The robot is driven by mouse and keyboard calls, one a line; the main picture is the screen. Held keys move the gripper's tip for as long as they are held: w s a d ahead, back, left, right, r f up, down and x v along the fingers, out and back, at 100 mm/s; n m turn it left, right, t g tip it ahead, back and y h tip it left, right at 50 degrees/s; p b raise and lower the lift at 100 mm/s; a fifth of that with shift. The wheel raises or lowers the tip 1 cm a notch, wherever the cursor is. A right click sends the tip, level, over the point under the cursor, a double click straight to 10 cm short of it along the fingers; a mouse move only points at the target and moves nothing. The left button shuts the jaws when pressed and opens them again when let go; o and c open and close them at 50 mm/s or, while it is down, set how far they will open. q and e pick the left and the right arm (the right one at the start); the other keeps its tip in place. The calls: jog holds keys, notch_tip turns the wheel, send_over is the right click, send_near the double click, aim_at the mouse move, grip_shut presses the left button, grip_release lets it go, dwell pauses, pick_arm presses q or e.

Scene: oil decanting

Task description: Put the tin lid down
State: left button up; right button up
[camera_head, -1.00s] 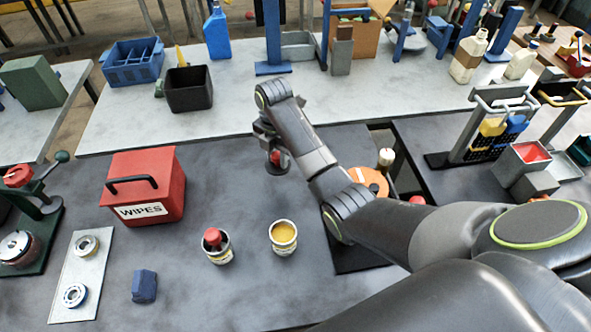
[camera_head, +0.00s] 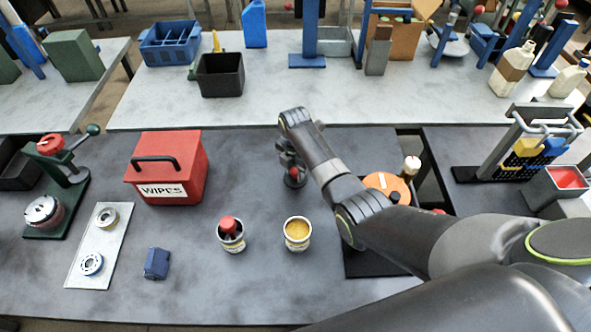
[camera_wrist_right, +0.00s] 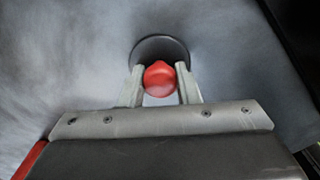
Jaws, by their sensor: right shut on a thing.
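The tin lid (camera_wrist_right: 148,47) is a dark round disc with a red knob (camera_wrist_right: 160,79). My right gripper (camera_wrist_right: 160,86) is shut on the knob, one finger on each side. In the head view the lid (camera_head: 295,180) is at or just above the dark tabletop, behind the open tin; I cannot tell whether it touches. My right gripper (camera_head: 289,160) is partly hidden by its own wrist there. The open tin (camera_head: 298,234) shows yellow contents. Another tin (camera_head: 232,240) with a red-topped thing in it stands to its left. My left gripper is not in view.
A red wipes box (camera_head: 165,170) stands to the left of the lid. A blue block (camera_head: 156,263) and a pale plate with two rings (camera_head: 97,245) lie at front left. An orange disc (camera_head: 387,186) sits to the right, beside my arm. The tabletop around the lid is clear.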

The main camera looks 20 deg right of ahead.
aim_at(295, 170)
jog(key=shift+f, duration=0.15)
jog(key=o, duration=0.9)
jog(key=shift+o, duration=0.2)
notch_tip(295, 170, up, 12)
jog(key=b, duration=0.1)
dwell(0.5)
